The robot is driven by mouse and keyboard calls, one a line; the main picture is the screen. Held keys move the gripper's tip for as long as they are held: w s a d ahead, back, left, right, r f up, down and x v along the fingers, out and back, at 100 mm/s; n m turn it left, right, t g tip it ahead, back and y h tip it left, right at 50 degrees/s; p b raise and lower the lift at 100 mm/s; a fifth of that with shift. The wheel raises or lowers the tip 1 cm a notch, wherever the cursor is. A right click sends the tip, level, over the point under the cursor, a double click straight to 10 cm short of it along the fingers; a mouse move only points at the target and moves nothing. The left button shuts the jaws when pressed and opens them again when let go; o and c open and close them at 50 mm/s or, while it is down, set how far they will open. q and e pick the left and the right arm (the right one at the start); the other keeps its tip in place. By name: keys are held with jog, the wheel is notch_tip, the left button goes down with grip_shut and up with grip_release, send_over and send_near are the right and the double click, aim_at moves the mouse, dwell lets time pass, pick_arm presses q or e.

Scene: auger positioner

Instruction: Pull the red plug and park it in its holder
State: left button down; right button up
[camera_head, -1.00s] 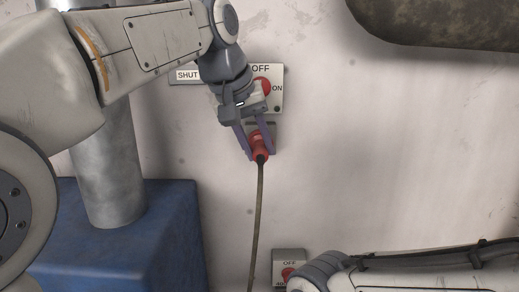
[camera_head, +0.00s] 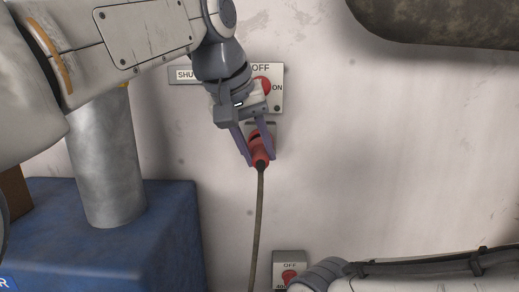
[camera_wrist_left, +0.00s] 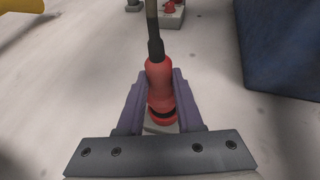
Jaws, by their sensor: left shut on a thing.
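The red plug (camera_head: 260,155) with its dark cable (camera_head: 257,225) is at the grey socket (camera_head: 271,131) on the wall, below a switch plate. My left gripper (camera_head: 261,161) is shut on the plug, one purple finger on each side. The wrist view also shows the plug (camera_wrist_left: 159,76) between the fingers, cable running away at the top. A dark band shows near the plug's wall end; I cannot tell whether the plug is still seated. I cannot make out a holder. My right gripper is not in view; only part of my right arm shows at lower right.
The upper switch plate (camera_head: 278,98) has a red knob marked OFF and ON. A lower switch box (camera_head: 289,260) sits beside my right arm. A blue block (camera_head: 170,235) with a metal column (camera_head: 108,165) stands at left.

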aim_at(260, 169)
pick_arm(q)
jog(key=shift+s, duration=0.65)
jog(key=shift+s+b, duration=0.2)
jog(key=shift+b, duration=0.1)
jog(key=shift+s, duration=0.25)
jog(key=s+b, duration=0.1)
jog(key=s, duration=0.2)
jog(key=shift+s+d+f+b, duration=0.2)
jog(key=shift+d+f+b, duration=0.05)
jog(key=shift+f+b, duration=0.35)
jog(key=d+f+b, duration=0.8)
jog(key=d+f, duration=0.1)
jog(key=f, duration=0.7)
jog(key=w+d+f+b, duration=0.1)
jog(key=d+f+b, duration=0.8)
jog(key=f, duration=0.7)
jog(key=w+d+f+b, duration=0.1)
jog(key=d+f+b, duration=0.8)
jog(key=f, duration=0.7)
jog(key=shift+d+f, duration=0.3)
jog(key=shift+f, duration=0.05)
jog(key=shift+w, duration=0.15)
